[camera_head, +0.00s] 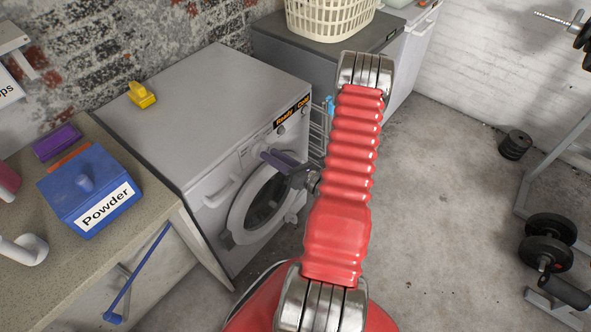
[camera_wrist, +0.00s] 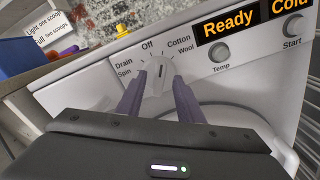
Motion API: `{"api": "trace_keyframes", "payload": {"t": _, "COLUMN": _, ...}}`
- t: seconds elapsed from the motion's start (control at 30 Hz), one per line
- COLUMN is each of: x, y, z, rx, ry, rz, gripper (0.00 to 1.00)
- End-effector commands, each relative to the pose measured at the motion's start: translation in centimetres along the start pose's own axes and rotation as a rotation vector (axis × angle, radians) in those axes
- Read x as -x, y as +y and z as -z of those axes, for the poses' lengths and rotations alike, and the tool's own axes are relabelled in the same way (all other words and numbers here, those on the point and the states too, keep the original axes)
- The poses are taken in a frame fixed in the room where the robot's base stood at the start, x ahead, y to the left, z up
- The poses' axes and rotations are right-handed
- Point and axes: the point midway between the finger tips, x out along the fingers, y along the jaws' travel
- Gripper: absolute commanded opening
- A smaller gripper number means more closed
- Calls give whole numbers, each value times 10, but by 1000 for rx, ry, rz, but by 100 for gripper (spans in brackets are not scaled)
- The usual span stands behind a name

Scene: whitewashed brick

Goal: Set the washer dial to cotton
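The washer (camera_head: 215,85) is a grey front-loader with its round door below the control panel. Its white dial (camera_wrist: 158,77) shows in the wrist view, with labels Drain, Spin, Off, Cotton (camera_wrist: 178,41) and Wool around it. A dark mark on the dial points up, roughly between Off and Cotton; I cannot tell exactly where. My gripper (camera_wrist: 158,84) has its two purple fingers apart, one on each side of the dial, with small gaps seeming to show. In the head view my gripper (camera_head: 278,157) is at the panel's front.
The display (camera_wrist: 228,22) reads Ready and Cold, with Temp and Start knobs right of the dial. A yellow object (camera_head: 141,95) sits on the washer. A blue Powder box (camera_head: 90,190) stands on the left counter. Weights (camera_head: 548,240) lie at right; the floor between is clear.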

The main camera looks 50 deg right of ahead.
Motion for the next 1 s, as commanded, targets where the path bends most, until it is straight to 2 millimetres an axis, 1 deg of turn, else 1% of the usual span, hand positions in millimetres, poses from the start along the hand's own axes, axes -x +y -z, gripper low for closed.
{"api": "trace_keyframes", "payload": {"t": 0.6, "x": 77, "y": -1, "z": 0, "rx": -1, "ry": -2, "rz": 4, "gripper": 34}}
{"api": "trace_keyframes", "payload": {"t": 0.9, "x": 110, "y": -2, "z": 0, "rx": -1, "ry": -2, "rz": 4, "gripper": 34}}
{"api": "trace_keyframes", "payload": {"t": 1.0, "x": 119, "y": -1, "z": 0, "rx": -1, "ry": -1, "rz": 3, "gripper": 34}}
